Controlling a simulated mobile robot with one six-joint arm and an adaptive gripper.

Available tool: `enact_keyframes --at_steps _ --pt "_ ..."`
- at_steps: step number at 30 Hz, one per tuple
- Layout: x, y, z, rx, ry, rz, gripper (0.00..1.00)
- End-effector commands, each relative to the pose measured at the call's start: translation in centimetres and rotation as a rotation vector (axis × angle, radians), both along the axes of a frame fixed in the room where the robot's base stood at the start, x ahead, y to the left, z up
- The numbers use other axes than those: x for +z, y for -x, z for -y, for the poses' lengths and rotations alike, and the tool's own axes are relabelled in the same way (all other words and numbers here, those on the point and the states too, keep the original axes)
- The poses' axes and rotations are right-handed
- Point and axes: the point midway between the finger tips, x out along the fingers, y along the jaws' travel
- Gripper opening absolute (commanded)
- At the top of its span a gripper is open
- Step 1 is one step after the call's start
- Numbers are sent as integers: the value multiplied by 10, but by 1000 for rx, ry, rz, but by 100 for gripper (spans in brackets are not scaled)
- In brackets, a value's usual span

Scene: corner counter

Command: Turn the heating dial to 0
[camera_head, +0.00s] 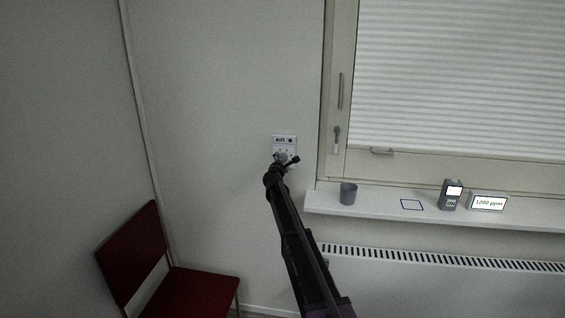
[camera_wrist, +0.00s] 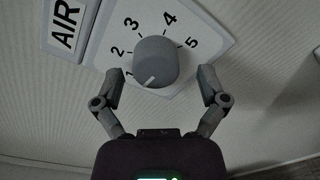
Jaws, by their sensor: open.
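A round grey dial (camera_wrist: 155,62) sits on a white plate (camera_wrist: 205,28) on the wall. The numbers 1 to 5 show around it; no 0 is visible. A white mark on the dial's face points down and slightly left, below the 1. My gripper (camera_wrist: 160,78) is open, with one finger left and one right of the dial's lower part. I cannot tell whether either finger touches it. In the head view, my gripper (camera_head: 286,160) is in front of the plate and hides most of the dial.
An "AIR" sign (camera_head: 284,140) is on the wall above the plate. A windowsill (camera_head: 330,206) to the right holds a grey cup (camera_head: 348,193), a dark device (camera_head: 451,195) and a "1200 ppm" display (camera_head: 487,202). A radiator (camera_head: 440,280) is below. A red chair (camera_head: 190,292) stands lower left.

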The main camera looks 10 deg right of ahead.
Motion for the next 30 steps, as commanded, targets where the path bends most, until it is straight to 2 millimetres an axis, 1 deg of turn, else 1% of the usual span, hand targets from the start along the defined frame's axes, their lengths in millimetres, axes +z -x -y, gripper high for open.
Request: enact_keyframes --at_steps 1,5,15,18,24,30 --pt "0 7 -1 0 0 0 92" --pt "0 23 -6 0 0 0 92" --pt "1 75 -23 1 0 2 92" --pt "1 88 -27 1 0 2 92" --pt "1 103 -33 1 0 2 92" --pt "1 106 -35 1 0 2 92"
